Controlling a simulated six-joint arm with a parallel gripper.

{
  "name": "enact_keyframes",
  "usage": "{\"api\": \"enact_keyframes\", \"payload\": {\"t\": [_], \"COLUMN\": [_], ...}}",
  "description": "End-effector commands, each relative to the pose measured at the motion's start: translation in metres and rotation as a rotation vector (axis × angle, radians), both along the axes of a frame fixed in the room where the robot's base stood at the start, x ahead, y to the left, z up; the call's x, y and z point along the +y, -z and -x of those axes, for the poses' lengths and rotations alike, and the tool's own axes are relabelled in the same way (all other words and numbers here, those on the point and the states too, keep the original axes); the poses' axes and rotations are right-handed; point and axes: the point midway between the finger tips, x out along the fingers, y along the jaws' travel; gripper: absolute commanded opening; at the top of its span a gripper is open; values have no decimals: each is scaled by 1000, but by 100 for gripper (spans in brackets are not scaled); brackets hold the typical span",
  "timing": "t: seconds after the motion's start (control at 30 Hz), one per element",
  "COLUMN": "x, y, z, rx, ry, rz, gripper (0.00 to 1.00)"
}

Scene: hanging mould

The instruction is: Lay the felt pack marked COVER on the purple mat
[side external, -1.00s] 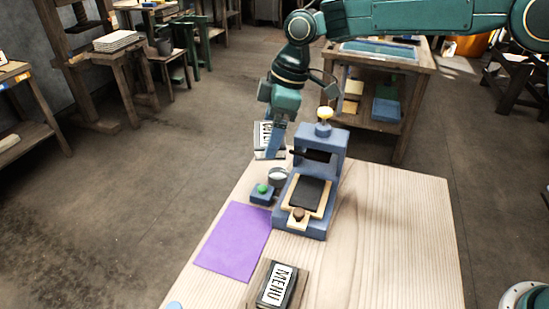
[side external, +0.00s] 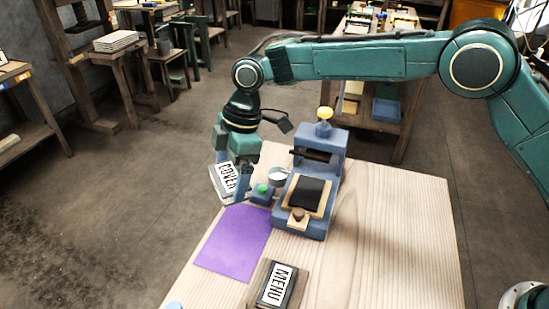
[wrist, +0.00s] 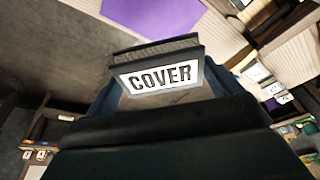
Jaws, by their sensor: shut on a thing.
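The felt pack marked COVER (side external: 226,178) is a dark block with a white label, seen at the left of my gripper in the side view. It fills the middle of the wrist view (wrist: 160,78). My gripper (side external: 238,192) is shut on the pack and holds it in the air near the table's left edge, slightly tilted in the side view. The purple mat (side external: 233,243) lies flat and bare on the table, just below and nearer than the pack. The mat also shows in the wrist view (wrist: 152,14), beyond the pack.
A blue press (side external: 312,185) with a yellow knob stands right of my gripper. A MENU pack (side external: 277,286) lies near the front. The table's right side is clear.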

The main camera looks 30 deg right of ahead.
Motion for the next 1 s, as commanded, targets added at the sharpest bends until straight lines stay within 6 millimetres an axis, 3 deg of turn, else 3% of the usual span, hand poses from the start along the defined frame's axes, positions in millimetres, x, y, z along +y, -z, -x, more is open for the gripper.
{"api": "enact_keyframes", "payload": {"t": [0.6, 0.8, 1.0], "x": [-1, 0, 0], "y": [114, 131, 132], "z": [1, 0, 0], "rx": [1, 0, -2], "ry": [1, 2, 1], "rz": [2, 0, 0], "gripper": [65, 65, 65]}}
